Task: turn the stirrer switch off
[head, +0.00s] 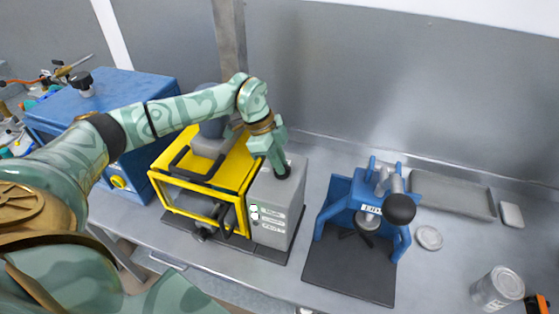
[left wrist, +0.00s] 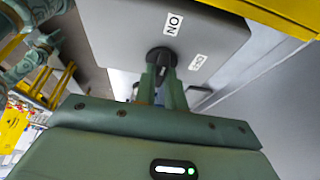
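The stirrer (head: 243,178) is a yellow-framed machine with a grey control box (head: 277,208) on its right side. The black switch knob (left wrist: 158,54) sits on a grey face of the box, with a white "ON" label (left wrist: 173,24) and a second small label, probably "OFF" (left wrist: 197,62), beside it. My left gripper (head: 280,163) reaches down to the top of the box. In the left wrist view its two fingers (left wrist: 163,76) stand on either side of the knob's handle and appear closed on it. The fingers partly hide the handle. My right gripper does not show.
A blue box machine (head: 120,150) stands left of the stirrer. A blue press (head: 366,200) with a black ball handle stands to the right on a dark base. A grey tray (head: 455,193), a round lid (head: 429,238) and a metal can (head: 497,288) lie farther right.

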